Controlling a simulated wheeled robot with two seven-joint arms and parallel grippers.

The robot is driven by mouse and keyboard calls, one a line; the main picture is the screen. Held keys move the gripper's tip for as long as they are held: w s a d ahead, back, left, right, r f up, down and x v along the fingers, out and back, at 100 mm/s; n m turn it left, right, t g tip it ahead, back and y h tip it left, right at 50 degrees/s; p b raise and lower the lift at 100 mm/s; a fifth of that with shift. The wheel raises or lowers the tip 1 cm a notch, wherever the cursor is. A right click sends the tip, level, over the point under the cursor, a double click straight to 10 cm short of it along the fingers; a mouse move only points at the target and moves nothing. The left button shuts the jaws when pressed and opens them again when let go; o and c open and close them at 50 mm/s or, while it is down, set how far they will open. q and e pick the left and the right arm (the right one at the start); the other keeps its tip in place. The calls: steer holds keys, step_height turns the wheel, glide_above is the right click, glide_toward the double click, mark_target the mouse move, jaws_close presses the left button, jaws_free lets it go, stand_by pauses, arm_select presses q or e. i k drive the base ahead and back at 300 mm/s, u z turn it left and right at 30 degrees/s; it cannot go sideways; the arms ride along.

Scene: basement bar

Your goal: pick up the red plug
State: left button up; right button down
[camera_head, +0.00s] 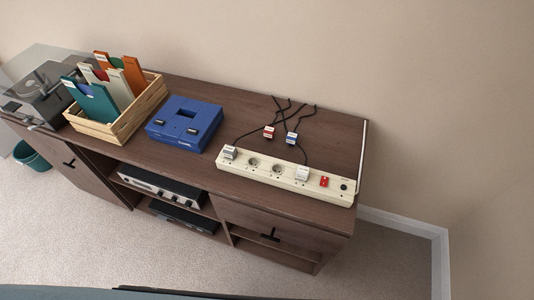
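The red plug (269,132), red and white, lies on the dark wooden cabinet top behind the long cream power strip (288,174). A blue and white plug (291,138) lies just to its right, a small gap apart. Black cables run behind both plugs and cross near the wall. Two whitish plugs sit on the strip, one near its left end (230,152) and one right of the middle (302,173). Open sockets show between them, and a red switch (324,182) is near the right end. Neither of my grippers is in view.
Left of the strip is a blue device (185,123), then a wooden crate (119,130) of colored sleeves and a turntable (43,92). The wall rises behind the cabinet (341,137). Audio units stand on shelves below. A teal bin (32,157) is at far left.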

mark_target(269, 132)
steer(key=z, duration=0.05)
steer(key=k, duration=1.1)
steer(key=u, duration=0.75)
steer(key=i, duration=1.25)
steer(key=z, duration=0.7)
